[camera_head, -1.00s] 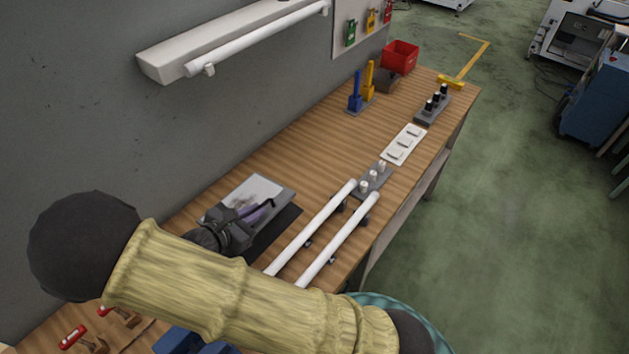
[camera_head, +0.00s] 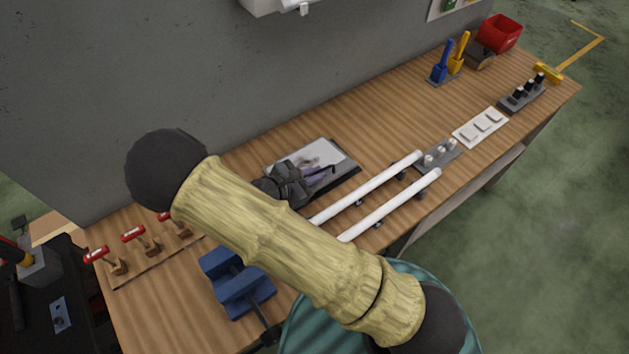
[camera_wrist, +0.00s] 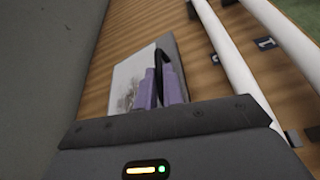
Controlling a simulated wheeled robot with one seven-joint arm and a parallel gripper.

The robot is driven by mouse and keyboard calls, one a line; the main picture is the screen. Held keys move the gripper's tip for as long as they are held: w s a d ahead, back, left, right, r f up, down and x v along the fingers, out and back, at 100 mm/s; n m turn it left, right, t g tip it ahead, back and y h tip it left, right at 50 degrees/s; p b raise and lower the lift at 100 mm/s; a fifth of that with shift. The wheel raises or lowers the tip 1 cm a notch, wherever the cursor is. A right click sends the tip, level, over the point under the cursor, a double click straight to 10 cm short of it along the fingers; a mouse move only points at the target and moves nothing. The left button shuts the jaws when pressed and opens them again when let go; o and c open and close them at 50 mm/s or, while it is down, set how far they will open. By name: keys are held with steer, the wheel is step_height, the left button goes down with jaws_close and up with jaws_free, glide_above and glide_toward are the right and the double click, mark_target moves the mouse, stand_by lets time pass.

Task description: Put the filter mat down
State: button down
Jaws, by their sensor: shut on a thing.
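The filter mat appears to be the flat, dark-edged panel with a pale face (camera_head: 323,151), beyond my forearm in the head view. In the wrist view its pale face (camera_wrist: 130,82) and dark grey border lie under the fingers. A black loop like a handle (camera_wrist: 159,65) rises from it.
Two white tubes (camera_head: 385,205) run along the bench right of the panel. A blue vise-like block (camera_head: 235,283) and red-handled tools (camera_head: 134,234) are nearer. A white switch plate (camera_head: 480,128) and red bin (camera_head: 499,34) stand farther off. Bare wood lies beyond the panel.

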steer(key=shift+f, duration=1.9)
steer(key=c, duration=1.5)
jaws_free()
steer(key=shift+c, duration=0.2)
steer(key=shift+a, duration=0.1)
steer(key=b+v, duration=0.1)
steer(key=v, duration=1.1)
